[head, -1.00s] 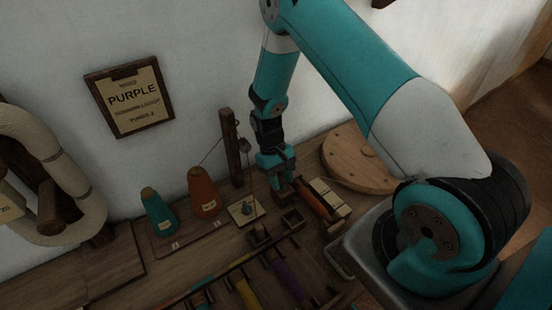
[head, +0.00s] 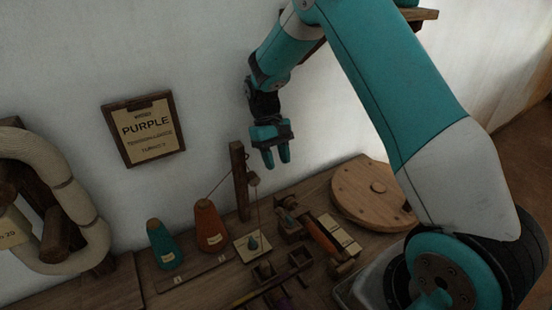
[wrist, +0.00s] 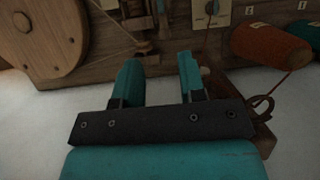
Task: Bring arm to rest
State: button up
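My gripper (head: 277,161) hangs above the wooden bench in the head view, fingers pointing down. In the wrist view its two teal fingers (wrist: 160,85) stand apart with nothing between them. It is open and empty, clear of the things below. My arm is raised, with its elbow out of the top of the head view.
Below are an orange cone (head: 210,228), a teal cone (head: 163,245), a wooden post (head: 240,180), an orange roller (head: 322,238) and a round wooden disc (head: 372,197). A "PURPLE" sign (head: 145,130) hangs on the wall. Coiled rope (head: 75,205) is at left.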

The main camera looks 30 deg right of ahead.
dwell(0.4)
jog(key=s+a+r+n+t+y+p, duration=0.1)
jog(key=s+a+r+n+t, duration=0.1)
jog(key=s+a+r, duration=0.55)
jog(key=s+a+r+n+t+y+p, duration=0.1)
jog(key=s+a+r+n+t, duration=0.15)
jog(key=s+a+r, duration=0.45)
jog(key=s+a+r+n+y, duration=0.2)
jog(key=s+r, duration=0.3)
jog(key=s, duration=0.6)
jog(key=shift+r+p, duration=0.35)
